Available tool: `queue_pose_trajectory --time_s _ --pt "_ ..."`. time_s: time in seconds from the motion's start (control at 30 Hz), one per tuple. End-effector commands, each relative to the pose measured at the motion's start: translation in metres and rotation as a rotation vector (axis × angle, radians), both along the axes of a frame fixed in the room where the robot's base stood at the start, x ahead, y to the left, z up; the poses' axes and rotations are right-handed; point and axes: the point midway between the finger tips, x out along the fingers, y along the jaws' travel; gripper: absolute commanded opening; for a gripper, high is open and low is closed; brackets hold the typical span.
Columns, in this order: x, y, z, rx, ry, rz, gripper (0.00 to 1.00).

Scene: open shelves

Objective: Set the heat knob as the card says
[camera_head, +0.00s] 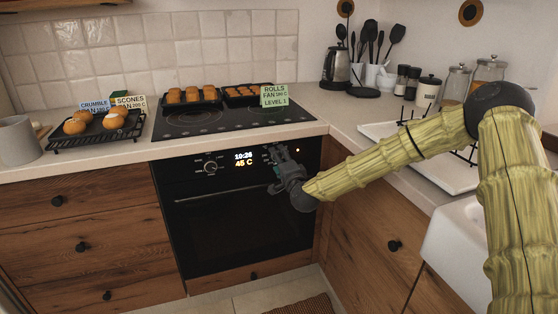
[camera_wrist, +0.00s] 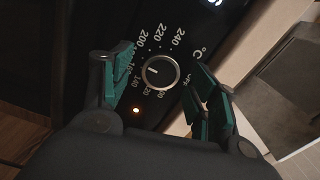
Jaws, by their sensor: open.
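The heat knob (camera_wrist: 160,72) is a round dark dial with a pale rim, set in a temperature scale up to 240. Its pale mark seems to point toward the 160-180 side; the exact value is unclear. My gripper (camera_wrist: 164,66) is open, its green fingers on either side of the knob; contact cannot be told. In the head view my gripper (camera_head: 281,166) is at the right of the oven panel and hides this knob. A green card (camera_head: 275,95) behind the hob's front edge reads ROLLS, FAN, LEVEL 1; its temperature is too small to read surely.
Another knob (camera_head: 210,168) is left of the display (camera_head: 243,158), which shows 45 C. CRUMBLE (camera_head: 94,105) and SCONES (camera_head: 131,102) cards stand by a rack (camera_head: 62,141) of buns. The oven handle (camera_head: 215,194) runs below.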

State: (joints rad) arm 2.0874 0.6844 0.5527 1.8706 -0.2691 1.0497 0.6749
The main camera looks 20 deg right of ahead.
Motion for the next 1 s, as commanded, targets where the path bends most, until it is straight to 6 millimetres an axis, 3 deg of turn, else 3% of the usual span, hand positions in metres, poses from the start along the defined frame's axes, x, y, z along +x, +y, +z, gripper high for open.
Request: queue_pose_trajectory --time_s 0.6,1.0 --pt "-0.099 -0.004 0.000 0.001 0.001 -0.001 0.60" --pt "-0.113 -0.005 0.000 0.000 0.001 -0.001 0.60"
